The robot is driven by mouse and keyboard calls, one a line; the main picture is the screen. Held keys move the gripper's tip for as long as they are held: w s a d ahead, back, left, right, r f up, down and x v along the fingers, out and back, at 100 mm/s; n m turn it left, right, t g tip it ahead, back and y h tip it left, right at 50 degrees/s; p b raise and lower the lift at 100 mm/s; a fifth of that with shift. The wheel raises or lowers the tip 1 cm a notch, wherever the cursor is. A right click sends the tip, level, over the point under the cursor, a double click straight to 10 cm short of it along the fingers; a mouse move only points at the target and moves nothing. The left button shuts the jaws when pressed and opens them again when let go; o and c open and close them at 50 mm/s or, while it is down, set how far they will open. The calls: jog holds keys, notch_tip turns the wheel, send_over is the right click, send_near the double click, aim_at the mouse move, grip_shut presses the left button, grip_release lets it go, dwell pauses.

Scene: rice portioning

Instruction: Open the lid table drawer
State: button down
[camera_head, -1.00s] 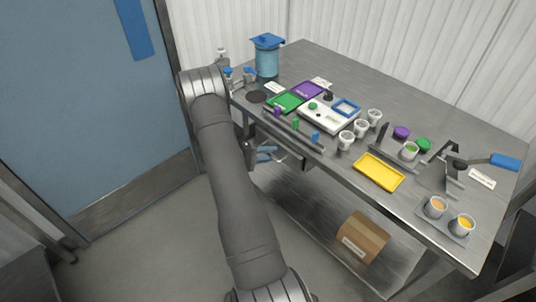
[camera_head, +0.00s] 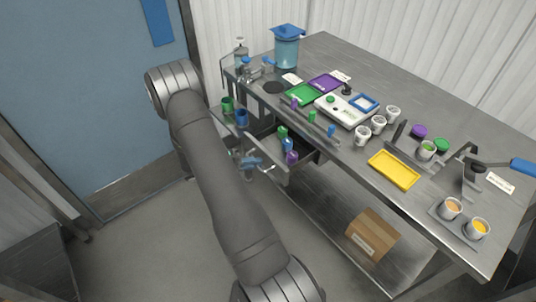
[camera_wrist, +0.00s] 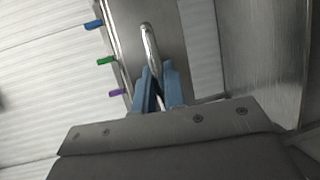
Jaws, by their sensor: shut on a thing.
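The drawer (camera_head: 304,158) under the table's front edge is pulled out in the head view. Green, blue and purple items (camera_head: 287,145) show inside it. My gripper (camera_head: 251,163) is at the drawer's front, low and in front of the table. In the wrist view, my gripper's blue fingers (camera_wrist: 158,88) are closed around the shiny metal handle (camera_wrist: 149,42). The drawer front shows behind the handle. My arm is to the left of the drawer and hides nearby space.
The steel table (camera_head: 440,110) holds a blue-lidded container (camera_head: 286,47), a white device (camera_head: 345,110), a yellow tray (camera_head: 394,170) and several cups. A cardboard box (camera_head: 371,235) sits on the lower shelf.

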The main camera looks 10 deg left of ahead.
jog(key=shift+s+a, duration=0.55)
jog(key=shift+a, duration=0.15)
jog(key=c, duration=1.5)
grip_release()
jog(key=v, duration=1.7)
jog(key=shift+s+a+r, duration=0.1)
jog(key=shift+a, duration=0.05)
